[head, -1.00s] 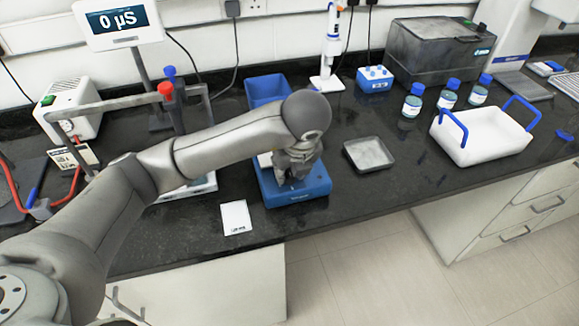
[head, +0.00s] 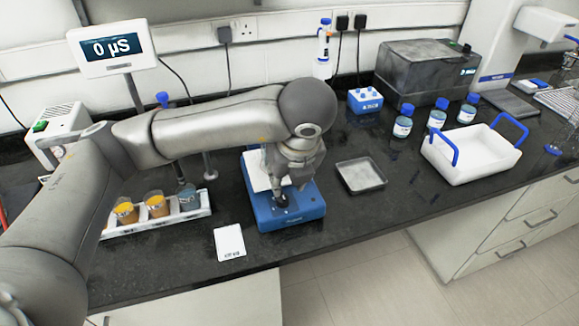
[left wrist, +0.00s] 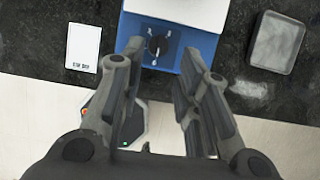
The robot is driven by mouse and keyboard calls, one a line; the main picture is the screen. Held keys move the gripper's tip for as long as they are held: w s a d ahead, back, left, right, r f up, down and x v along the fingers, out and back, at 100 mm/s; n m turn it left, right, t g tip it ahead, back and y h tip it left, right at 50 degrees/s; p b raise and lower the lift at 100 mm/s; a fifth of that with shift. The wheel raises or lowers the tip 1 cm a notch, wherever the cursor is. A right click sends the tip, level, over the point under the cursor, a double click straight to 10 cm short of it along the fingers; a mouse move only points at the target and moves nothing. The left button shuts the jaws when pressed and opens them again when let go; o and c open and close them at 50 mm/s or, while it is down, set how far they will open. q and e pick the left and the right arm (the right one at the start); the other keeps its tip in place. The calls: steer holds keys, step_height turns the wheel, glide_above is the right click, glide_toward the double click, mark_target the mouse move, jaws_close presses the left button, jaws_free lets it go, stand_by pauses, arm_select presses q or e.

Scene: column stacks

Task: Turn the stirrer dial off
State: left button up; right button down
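The stirrer (head: 262,212) is a blue box with a white top plate (head: 256,172), standing on the black bench. Its dark dial (left wrist: 157,45) shows on the blue front part in the left wrist view, with white marks around it. My left gripper (head: 291,189) points down over the stirrer's front part, partly covering it in the head view. In the left wrist view my left gripper (left wrist: 161,58) is open and empty, with the dial showing between its fingertips. I cannot tell whether a finger touches the dial. My right gripper is not in view.
A white card (head: 229,242) lies left of the stirrer and a grey tray (head: 361,175) right of it. A white rack (head: 160,222) holds beakers with orange liquid. Blue-capped bottles (head: 402,122) and a white basin (head: 470,152) stand at right. The bench's front edge is close.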

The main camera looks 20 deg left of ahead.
arm_select(q)
steer(key=v, duration=0.4)
stand_by(0.6)
